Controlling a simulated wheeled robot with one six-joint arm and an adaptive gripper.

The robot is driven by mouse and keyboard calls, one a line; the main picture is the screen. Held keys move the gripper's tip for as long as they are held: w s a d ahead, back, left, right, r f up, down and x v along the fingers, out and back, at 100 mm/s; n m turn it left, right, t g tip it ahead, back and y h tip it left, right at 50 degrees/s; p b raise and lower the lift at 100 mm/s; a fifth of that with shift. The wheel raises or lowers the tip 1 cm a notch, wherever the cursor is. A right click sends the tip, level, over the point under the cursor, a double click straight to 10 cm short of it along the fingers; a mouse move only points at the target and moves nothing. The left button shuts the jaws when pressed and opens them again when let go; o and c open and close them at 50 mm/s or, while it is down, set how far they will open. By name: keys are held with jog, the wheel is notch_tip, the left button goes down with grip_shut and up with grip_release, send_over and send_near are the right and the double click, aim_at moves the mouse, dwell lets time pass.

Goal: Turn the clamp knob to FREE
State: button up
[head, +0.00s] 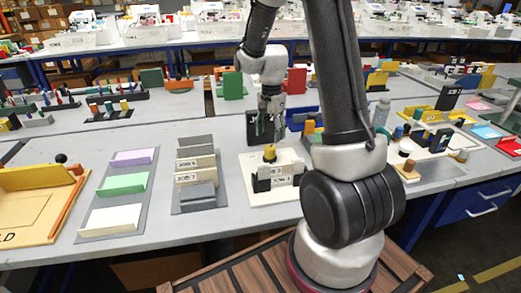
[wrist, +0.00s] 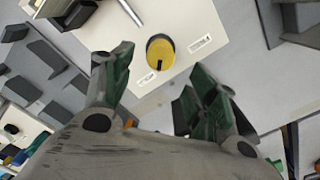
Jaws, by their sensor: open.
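The clamp knob (head: 270,152) is yellow and stands on top of a small cream block with black parts on a white base plate (head: 290,196). In the wrist view the knob (wrist: 160,52) shows from above, round, with a dark pointer line. Two small printed labels lie beside it, one left (wrist: 146,78) and one right (wrist: 200,42); their words are too small to read. My gripper (head: 267,128) is above the knob, apart from it, pointing down. In the wrist view my gripper (wrist: 158,70) is open and empty, with the knob just beyond the gap between its fingers.
A grey rack with cream and grey blocks (head: 196,166) stands left of the plotter. A board with lilac, green and white pads (head: 122,185) is farther left. A black holder (head: 260,126) stands close behind. Wooden pieces (head: 407,170) lie to the right.

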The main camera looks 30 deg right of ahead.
aim_at(270, 147)
jog(key=shift+f+m, duration=0.1)
jog(key=shift+m, duration=0.2)
jog(key=shift+a+f, duration=0.1)
jog(key=shift+f, duration=0.3)
notch_tip(270, 147, down, 7)
jog(key=shift+r, duration=0.15)
jog(key=c, duration=1)
jog(key=shift+c, duration=0.2)
